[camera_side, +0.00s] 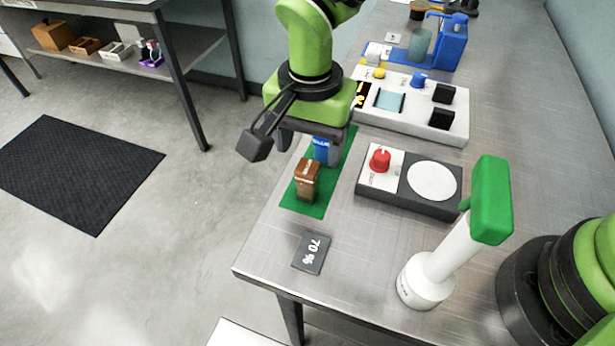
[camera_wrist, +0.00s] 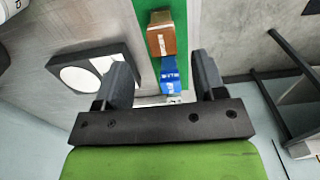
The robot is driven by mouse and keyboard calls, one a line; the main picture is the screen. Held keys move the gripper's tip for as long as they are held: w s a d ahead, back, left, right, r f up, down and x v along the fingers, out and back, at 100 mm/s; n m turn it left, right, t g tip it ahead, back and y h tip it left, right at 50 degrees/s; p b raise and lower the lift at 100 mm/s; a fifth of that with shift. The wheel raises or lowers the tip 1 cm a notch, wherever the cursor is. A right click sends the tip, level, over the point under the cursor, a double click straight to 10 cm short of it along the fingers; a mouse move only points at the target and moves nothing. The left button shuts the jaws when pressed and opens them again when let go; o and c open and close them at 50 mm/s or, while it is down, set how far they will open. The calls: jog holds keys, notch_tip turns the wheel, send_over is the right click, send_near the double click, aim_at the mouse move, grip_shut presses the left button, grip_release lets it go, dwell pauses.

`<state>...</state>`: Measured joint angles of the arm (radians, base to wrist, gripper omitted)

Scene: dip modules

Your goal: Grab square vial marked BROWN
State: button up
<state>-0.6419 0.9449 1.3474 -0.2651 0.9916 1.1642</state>
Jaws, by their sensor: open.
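The brown square vial (camera_side: 307,179) stands on a green mat (camera_side: 318,209) near the table's left edge. It also shows in the wrist view (camera_wrist: 162,40), beyond my fingertips. A blue vial (camera_side: 321,149) marked BLUE stands behind it on the same mat. My gripper (camera_side: 305,139) is above the mat at the blue vial, its fingers partly hidden in the side view. In the wrist view my gripper (camera_wrist: 163,75) is open, with the blue vial (camera_wrist: 170,76) showing between its two fingers. The brown vial is apart from both fingers.
A dark device (camera_side: 411,183) with a red knob and white round plate stands right of the mat. A white device (camera_side: 412,107) with dark blocks lies behind it. A small 70 % plate (camera_side: 311,252) lies in front. A white stand with a green top (camera_side: 466,232) is at the right.

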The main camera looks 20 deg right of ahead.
aim_at(307, 182)
notch_tip(307, 182, down, 9)
jog(key=shift+w+a+r, duration=0.1)
jog(key=shift+a, duration=0.05)
jog(key=c, duration=1)
